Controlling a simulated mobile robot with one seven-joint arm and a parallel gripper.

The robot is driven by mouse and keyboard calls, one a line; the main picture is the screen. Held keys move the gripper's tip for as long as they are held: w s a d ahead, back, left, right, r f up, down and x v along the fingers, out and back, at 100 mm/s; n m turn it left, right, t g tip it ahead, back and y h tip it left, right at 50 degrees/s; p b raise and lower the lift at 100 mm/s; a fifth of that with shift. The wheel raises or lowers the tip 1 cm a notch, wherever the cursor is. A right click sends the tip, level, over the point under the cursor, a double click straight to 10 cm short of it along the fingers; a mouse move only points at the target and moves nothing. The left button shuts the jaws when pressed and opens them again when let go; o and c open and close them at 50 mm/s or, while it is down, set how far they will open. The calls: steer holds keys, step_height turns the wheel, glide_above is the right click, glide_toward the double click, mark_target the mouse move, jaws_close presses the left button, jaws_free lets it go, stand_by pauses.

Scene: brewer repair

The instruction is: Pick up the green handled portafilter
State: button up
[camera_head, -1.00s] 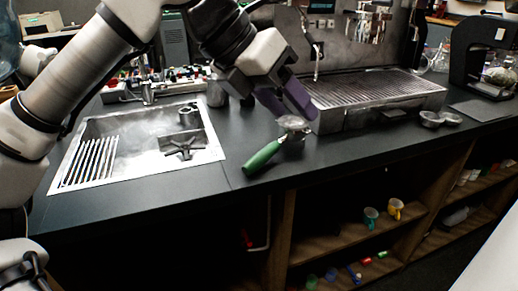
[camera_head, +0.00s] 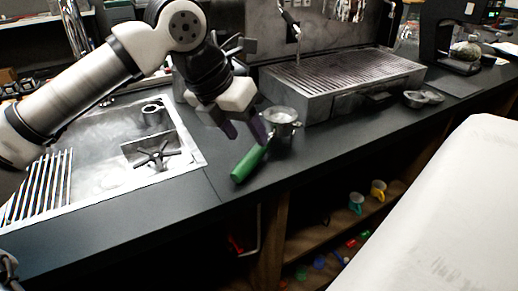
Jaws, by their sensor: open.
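The green handled portafilter lies on the dark counter, with its green handle (camera_head: 249,163) toward the front edge and its metal basket (camera_head: 281,119) toward the espresso machine. My gripper (camera_head: 246,138) points down just above and behind the handle, close to where it meets the basket. Its purple fingers are spread apart with nothing seen between them. Whether a finger touches the portafilter cannot be told from this view.
The machine's grated drip tray (camera_head: 345,72) stands right behind the basket. A sink (camera_head: 188,146) with a metal rack is to the left. Small metal baskets (camera_head: 423,98) lie to the right. Mugs (camera_head: 378,190) sit on the shelf below. The counter right of the handle is clear.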

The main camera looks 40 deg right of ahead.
mark_target(255, 147)
steer(key=shift+x, duration=2.75)
steer(key=shift+r, duration=0.1)
jaws_close()
